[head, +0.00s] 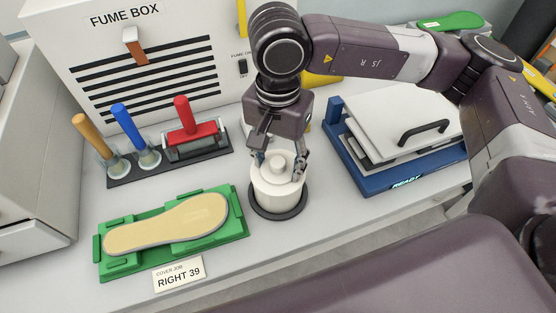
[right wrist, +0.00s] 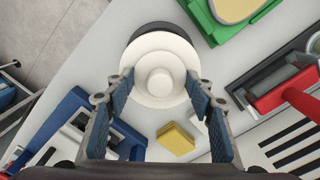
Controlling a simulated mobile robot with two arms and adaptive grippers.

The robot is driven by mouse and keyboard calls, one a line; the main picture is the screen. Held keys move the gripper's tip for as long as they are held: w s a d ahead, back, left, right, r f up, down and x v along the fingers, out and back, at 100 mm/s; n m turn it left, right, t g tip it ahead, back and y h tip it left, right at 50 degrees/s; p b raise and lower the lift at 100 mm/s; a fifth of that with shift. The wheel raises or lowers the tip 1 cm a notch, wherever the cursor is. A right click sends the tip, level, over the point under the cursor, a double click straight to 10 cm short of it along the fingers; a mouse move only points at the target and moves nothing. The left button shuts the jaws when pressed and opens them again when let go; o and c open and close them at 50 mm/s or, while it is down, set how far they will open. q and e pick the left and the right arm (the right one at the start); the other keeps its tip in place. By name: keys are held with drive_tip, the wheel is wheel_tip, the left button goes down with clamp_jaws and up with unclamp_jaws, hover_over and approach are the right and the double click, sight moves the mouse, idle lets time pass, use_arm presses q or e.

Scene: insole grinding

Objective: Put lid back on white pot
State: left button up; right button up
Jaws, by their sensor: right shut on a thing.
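The white pot (head: 277,198) stands upright on a round black base on the counter. Its white lid (head: 277,168), a round disc with a knob, is at the pot's mouth. My right gripper (head: 280,172) points down over the pot, its fingers on opposite sides of the lid, shut on it. In the right wrist view the lid (right wrist: 160,98) lies between the fingertips (right wrist: 160,88) and covers most of the pot (right wrist: 158,42). The lid looks slightly offset from the pot there; I cannot tell whether it is seated. My left gripper is not in view.
A green tray (head: 243,212) with an insole (head: 165,225) is at the front left. A tool rack (head: 125,178) stands behind it, before the fume box (head: 75,45). A blue-framed press (head: 375,185) is to the right. A yellow block (right wrist: 175,139) lies near the pot.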

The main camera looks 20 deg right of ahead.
idle(0.3)
drive_tip(key=o, duration=1.6)
drive_tip(key=shift+r+p, duration=1.25)
drive_tip(key=shift+r, duration=2.25)
drive_tip(key=shift+c, duration=0.3)
clamp_jaws()
